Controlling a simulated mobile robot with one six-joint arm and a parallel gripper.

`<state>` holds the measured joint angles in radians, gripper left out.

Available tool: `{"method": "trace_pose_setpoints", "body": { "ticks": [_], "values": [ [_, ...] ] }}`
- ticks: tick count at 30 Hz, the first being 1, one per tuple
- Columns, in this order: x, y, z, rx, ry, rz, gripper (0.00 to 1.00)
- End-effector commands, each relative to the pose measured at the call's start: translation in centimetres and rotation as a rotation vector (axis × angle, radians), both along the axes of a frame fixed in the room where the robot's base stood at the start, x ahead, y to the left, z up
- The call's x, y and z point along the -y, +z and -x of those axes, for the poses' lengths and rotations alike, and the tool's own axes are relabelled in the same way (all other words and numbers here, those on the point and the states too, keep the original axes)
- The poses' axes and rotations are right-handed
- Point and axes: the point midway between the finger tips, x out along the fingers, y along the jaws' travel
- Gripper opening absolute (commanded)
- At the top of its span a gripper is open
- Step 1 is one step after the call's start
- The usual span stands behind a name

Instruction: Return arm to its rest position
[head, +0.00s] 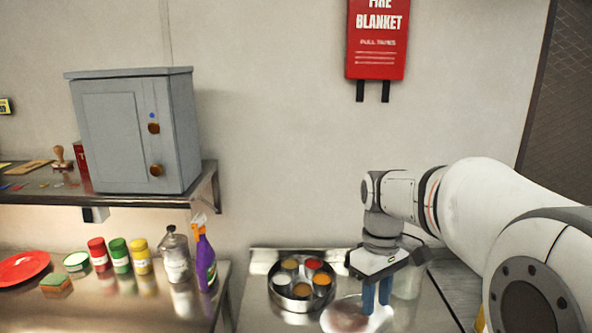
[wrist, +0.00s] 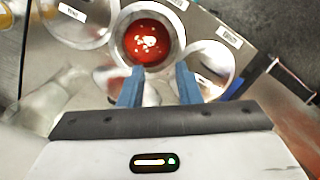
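My gripper (head: 377,297) hangs pointing down at the right of the head view, over the steel counter, in front of the wall. Its two blue fingers are apart, and they also show apart in the wrist view (wrist: 160,88). I see nothing held between them. In the wrist view a round pot of red sauce with pale bits (wrist: 148,42) lies just beyond the fingertips. My arm reaches in from the right side of the head view, bent at the elbow.
A round spice tin (head: 275,295) stands left of my gripper. A purple spray bottle (head: 206,262), a glass jar (head: 176,262) and coloured tins (head: 119,257) stand further left. A grey cabinet (head: 115,135) sits on the wall shelf. A red fire blanket box (head: 376,45) hangs above.

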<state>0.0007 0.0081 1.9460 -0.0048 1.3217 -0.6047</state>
Motion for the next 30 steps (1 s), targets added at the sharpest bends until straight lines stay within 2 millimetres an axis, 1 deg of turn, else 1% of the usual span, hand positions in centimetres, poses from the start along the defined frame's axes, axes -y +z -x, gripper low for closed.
{"method": "trace_pose_setpoints", "body": {
  "ticks": [1, 5, 9, 12, 15, 18, 21, 30],
  "values": [
    [0.0, -0.1, 1.7, 0.046, -0.053, 0.006, 0.31],
    [-0.1, -0.7, 5.3, 0.159, -0.207, 0.011, 0.31],
    [-0.1, -2.0, 8.9, 0.274, -0.368, -0.002, 0.31],
    [-0.2, -3.0, 10.9, 0.341, -0.465, -0.019, 0.31],
    [-0.2, -3.9, 12.3, 0.387, -0.538, -0.035, 0.31],
    [-0.1, -4.5, 13.1, 0.416, -0.581, -0.048, 0.31],
    [-0.1, -4.7, 13.4, 0.427, -0.599, -0.053, 0.31],
    [-0.1, -4.7, 13.4, 0.427, -0.601, -0.053, 0.31]
  ]
}}
